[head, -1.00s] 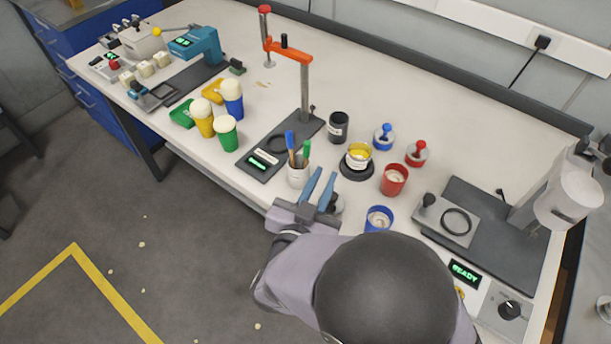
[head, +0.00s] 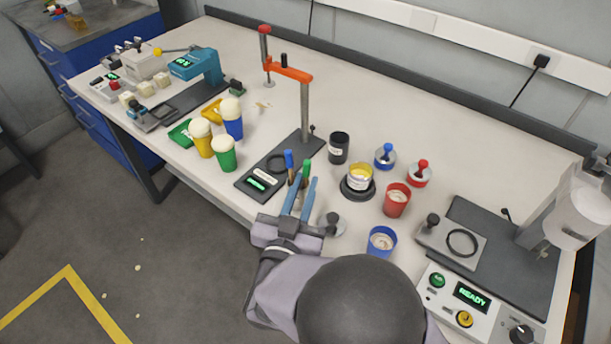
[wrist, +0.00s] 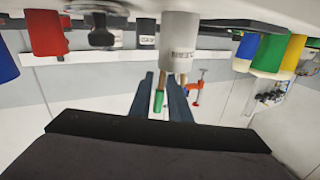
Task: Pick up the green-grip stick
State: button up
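The green-grip stick (head: 306,168) stands in a light cup and leans beside a blue-grip stick (head: 289,158). My gripper (head: 299,184) is at the sticks, its two blue fingers apart, and hides most of the cup in the head view. The wrist view appears upside down. There the green grip (wrist: 159,102) lies between the open fingers (wrist: 160,85), with a gap visible on each side. The labelled grey-white cup (wrist: 181,40) is just beyond the fingertips. The blue grip is not clear in the wrist view.
A clamp stand (head: 306,110) rises behind the sticks. A black cup (head: 339,147), a yellow-filled pot (head: 360,178), a red cup (head: 396,199) and a blue cup (head: 381,241) stand to the right. Foam-topped cups (head: 223,152) stand to the left.

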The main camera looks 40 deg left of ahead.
jog(key=shift+w+a, duration=0.2)
jog(key=shift+w, duration=0.2)
jog(key=shift+w, duration=0.1)
jog(key=shift+p+x, duration=0.7)
jog(key=shift+x, duration=1.8)
jog(key=shift+a+r, duration=0.15)
grip_shut()
